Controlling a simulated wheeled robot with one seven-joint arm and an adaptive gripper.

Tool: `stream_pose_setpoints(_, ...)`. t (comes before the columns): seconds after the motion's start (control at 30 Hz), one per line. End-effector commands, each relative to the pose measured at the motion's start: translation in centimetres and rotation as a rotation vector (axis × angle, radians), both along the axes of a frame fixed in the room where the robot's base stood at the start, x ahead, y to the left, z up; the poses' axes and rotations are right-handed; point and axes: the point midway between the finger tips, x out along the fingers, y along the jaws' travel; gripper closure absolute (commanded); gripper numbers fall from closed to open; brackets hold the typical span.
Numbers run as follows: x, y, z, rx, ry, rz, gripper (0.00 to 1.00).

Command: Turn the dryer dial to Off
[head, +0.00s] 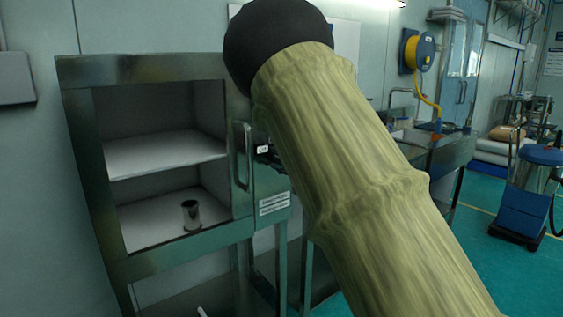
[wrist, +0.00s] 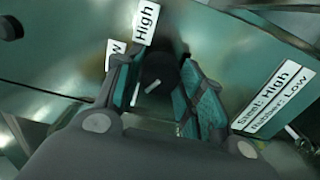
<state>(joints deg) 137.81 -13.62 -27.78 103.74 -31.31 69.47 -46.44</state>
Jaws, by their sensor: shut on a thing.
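The dryer (head: 150,68) is a metal cabinet with a glass-fronted chamber at the left in the head view. Its dial (wrist: 157,70) is a dark round knob with a short white pointer mark in the wrist view. My gripper (wrist: 156,78) has its teal-padded fingers on both sides of the dial, shut on it. A "High" label (wrist: 146,22) is above the dial, and a partly hidden label ending in "w" (wrist: 115,53) is to its left. I see no "Off" label. In the head view my arm hides the gripper and the dial.
A sign (wrist: 275,92) reads "Steel: High, Rubber: Low". A metal cup (head: 191,215) stands on the dryer's lower shelf. The vertical door handle (head: 242,155) is just left of my arm. A bench (head: 440,150) and a blue wheeled vacuum-like unit (head: 527,195) stand at the right.

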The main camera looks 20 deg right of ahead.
Motion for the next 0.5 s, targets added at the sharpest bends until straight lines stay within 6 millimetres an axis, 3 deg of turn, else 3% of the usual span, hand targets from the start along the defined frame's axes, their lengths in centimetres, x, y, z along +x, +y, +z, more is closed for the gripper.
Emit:
stream_pose_setpoints(0.3,-0.01,-0.08,-0.02,-0.001,0.001,-0.001,0.85)
stream_pose_setpoints(0.33,-0.01,-0.09,-0.02,-0.001,0.001,-0.001,0.58)
stream_pose_setpoints(0.43,0.0,-0.08,-0.02,-0.001,0.001,-0.001,0.39)
stream_pose_setpoints(0.5,0.0,-0.05,-0.02,-0.001,0.001,-0.001,0.39)
